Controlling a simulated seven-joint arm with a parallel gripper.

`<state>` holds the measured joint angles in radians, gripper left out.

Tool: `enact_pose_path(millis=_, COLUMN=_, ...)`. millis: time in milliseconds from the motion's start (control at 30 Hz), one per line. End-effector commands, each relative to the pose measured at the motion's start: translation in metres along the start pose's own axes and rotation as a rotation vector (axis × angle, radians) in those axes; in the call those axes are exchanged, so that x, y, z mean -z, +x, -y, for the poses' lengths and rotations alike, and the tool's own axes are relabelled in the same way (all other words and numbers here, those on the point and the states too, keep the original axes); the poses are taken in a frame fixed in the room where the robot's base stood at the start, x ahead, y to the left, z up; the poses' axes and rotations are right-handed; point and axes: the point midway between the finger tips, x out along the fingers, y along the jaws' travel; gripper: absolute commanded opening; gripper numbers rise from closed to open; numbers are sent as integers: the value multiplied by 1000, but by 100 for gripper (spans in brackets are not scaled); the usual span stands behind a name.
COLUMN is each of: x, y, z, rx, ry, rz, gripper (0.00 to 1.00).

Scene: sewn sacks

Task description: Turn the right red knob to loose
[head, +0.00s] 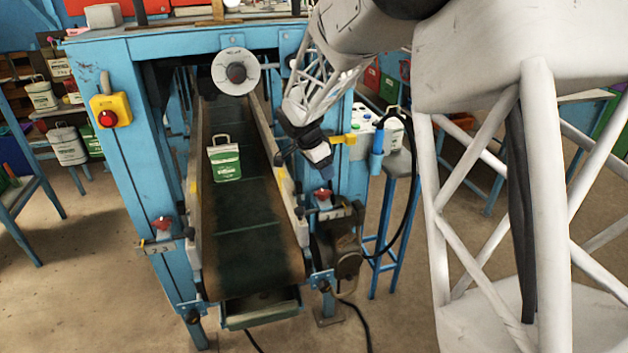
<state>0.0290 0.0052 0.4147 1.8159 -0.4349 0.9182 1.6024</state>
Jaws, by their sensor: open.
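The right red knob (323,193) sits on the right side of the blue frame, beside the conveyor, above a small light scale plate (335,212). A matching left red knob (162,223) sits on the left leg above a plate (160,245) with numbers. My gripper (321,172) points down from the upper right and is just above the right red knob. It holds nothing that I can see. A gap remains between gripper and knob as far as the view shows. The knob's exact angle is too small to read.
The conveyor belt (235,255) carries a green and white sack (225,162). A red stop button on a yellow box (110,112) is on the left post. A round dial (236,72) hangs at the top.

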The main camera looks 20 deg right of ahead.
Motion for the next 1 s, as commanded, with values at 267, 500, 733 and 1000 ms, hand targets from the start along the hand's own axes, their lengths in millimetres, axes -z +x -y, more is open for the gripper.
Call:
enact_pose_path(millis=267, x=5, y=44, z=46, rx=-24, ry=159, rz=-37, gripper=63)
enact_pose_path(millis=500, x=6, y=56, z=58, rx=-28, ry=204, rz=-48, gripper=63)
enact_pose_path(millis=733, x=6, y=56, z=58, rx=-28, ry=205, rz=-48, gripper=63)
enact_pose_path(millis=1000, x=6, y=61, z=57, rx=-29, ry=204, rz=-48, gripper=63)
